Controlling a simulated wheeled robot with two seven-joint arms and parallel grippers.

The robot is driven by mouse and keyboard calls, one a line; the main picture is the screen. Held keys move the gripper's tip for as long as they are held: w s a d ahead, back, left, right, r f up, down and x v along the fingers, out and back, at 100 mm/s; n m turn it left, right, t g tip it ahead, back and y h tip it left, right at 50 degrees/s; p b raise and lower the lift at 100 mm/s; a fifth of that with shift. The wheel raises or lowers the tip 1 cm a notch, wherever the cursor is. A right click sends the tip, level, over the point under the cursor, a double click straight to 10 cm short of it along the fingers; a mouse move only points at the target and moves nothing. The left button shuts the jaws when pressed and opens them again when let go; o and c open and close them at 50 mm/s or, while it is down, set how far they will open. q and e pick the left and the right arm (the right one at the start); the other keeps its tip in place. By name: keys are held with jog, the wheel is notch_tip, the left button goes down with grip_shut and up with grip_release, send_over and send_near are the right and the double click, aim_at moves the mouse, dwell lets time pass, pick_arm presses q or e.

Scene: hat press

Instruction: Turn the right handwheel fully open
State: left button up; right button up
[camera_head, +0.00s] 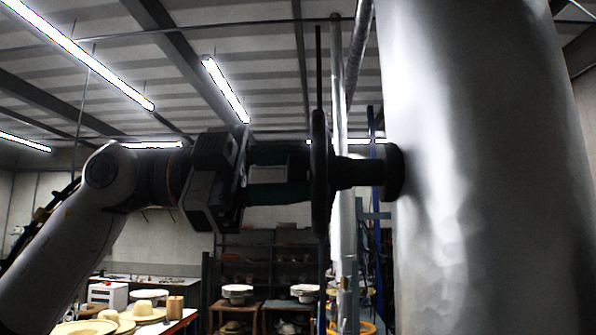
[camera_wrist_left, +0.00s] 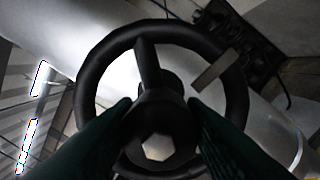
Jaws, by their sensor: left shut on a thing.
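A black handwheel (camera_head: 319,205) shows edge-on in the head view, on a dark stem that comes out of a large silver cylinder. In the left wrist view the wheel (camera_wrist_left: 92,85) faces me, with a round rim, a spoke and a thick hub (camera_wrist_left: 150,112) with a pale hexagonal centre. My left gripper (camera_head: 306,174) reaches in level from the left, and its dark green fingers are shut on the hub, one on each side. The fingers (camera_wrist_left: 157,112) partly cover the lower rim. How far the wheel is turned cannot be told. My right gripper is not in view.
The large silver cylinder (camera_head: 480,180) fills the right side of the head view. Thin upright pipes (camera_head: 345,250) stand just behind the wheel. Farther back are a table with straw hats (camera_head: 142,310) and dark shelves (camera_head: 270,250). The space left of the wheel holds my arm.

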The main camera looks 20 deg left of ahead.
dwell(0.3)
pick_arm(q)
jog(key=o, duration=1)
jog(key=shift+s+a+f+b, duration=0.1)
jog(key=shift+a+b, duration=0.2)
jog(key=shift+a, duration=0.15)
jog(key=b+v, duration=0.3)
jog(key=v, duration=0.8)
